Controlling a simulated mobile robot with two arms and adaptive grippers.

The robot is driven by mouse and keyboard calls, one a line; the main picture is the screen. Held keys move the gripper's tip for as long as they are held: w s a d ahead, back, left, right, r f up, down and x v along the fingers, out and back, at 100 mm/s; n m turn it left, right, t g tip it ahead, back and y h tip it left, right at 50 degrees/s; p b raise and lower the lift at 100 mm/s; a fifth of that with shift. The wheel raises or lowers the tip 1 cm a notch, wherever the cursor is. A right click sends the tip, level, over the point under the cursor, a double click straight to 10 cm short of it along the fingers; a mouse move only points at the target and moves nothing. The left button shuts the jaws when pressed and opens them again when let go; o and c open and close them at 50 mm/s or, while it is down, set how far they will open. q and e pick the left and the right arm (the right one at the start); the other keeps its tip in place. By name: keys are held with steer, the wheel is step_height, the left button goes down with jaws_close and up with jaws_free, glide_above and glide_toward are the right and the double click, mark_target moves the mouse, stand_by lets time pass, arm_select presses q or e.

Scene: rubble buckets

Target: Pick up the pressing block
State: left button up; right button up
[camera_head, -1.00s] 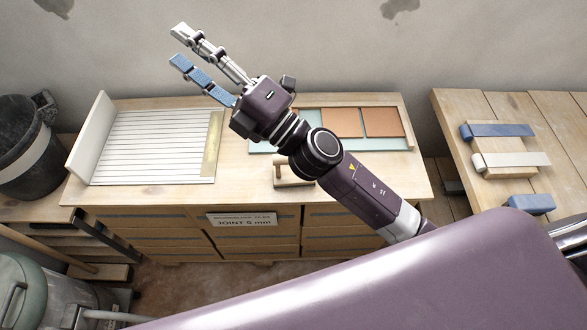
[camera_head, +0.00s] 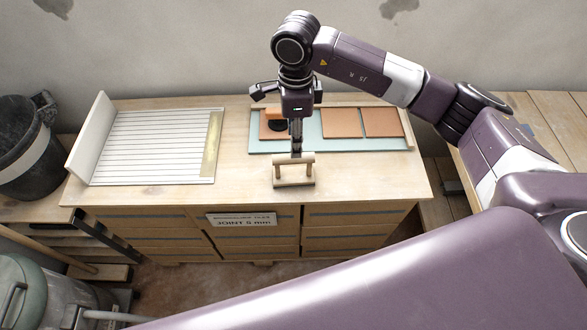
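The pressing block (camera_head: 294,183) is a small pale wooden block with a round bar handle on top. It stands near the front edge of the wooden bench, right of the middle. My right gripper (camera_head: 296,153) comes in from the right and points straight down over the block. Its fingertips are at the handle's top. The fingers line up one behind the other in this view, so I cannot tell whether they are open, shut or touching the handle. My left gripper is not in view.
Behind the block, a pale green board (camera_head: 330,145) carries terracotta tiles (camera_head: 341,122) and an orange tool with a black disc (camera_head: 278,124). A white ribbed panel (camera_head: 155,150) lies to the left. Bare bench top (camera_head: 375,180) is to the block's right.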

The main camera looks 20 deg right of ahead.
steer(key=shift+d+f, duration=0.2)
steer(key=shift+f, duration=0.15)
steer(key=f+p, duration=0.1)
steer(key=f, duration=0.1)
steer(key=f+p, duration=0.1)
steer(key=f, duration=0.1)
steer(key=f+p, duration=0.1)
steer(key=f, duration=0.1)
steer(key=shift+a+f, duration=0.35)
steer(key=shift+f, duration=0.15)
steer(key=shift+f+b, duration=0.2)
steer(key=shift+b, duration=0.15)
jaws_close()
stand_by(0.4)
